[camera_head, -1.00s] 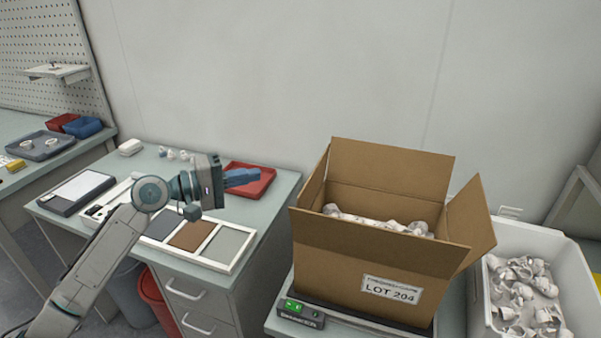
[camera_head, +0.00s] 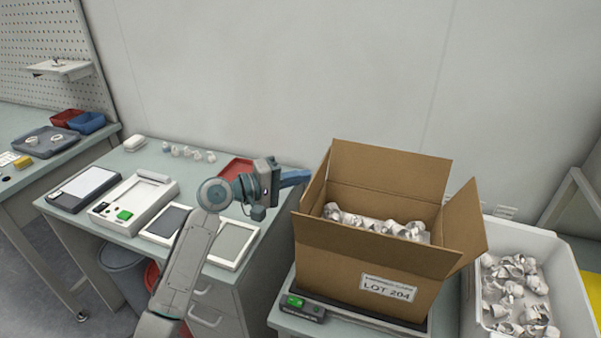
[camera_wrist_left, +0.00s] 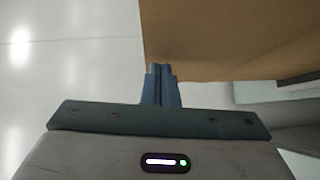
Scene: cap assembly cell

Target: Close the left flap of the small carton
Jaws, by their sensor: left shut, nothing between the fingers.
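The small carton (camera_head: 340,265) is an open brown box with a LOT 204 label, holding several white caps (camera_head: 375,224). Its left flap (camera_head: 318,184) stands up, seen nearly edge-on. The back flap (camera_head: 388,170) and right flap (camera_head: 464,226) are also open. My left gripper (camera_head: 308,176), with blue fingers, is shut and empty, just left of the left flap's upper part. In the left wrist view the shut fingers (camera_wrist_left: 160,68) lie at the edge of brown cardboard (camera_wrist_left: 235,40); I cannot tell if they touch. My right gripper is not in view.
The carton stands on a dark scale (camera_head: 308,308) on a bench. A white bin (camera_head: 570,262) of caps is at the right. A red tray (camera_head: 236,168) lies behind my left arm, and white-framed trays (camera_head: 232,244) lie below it. The wall behind is clear.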

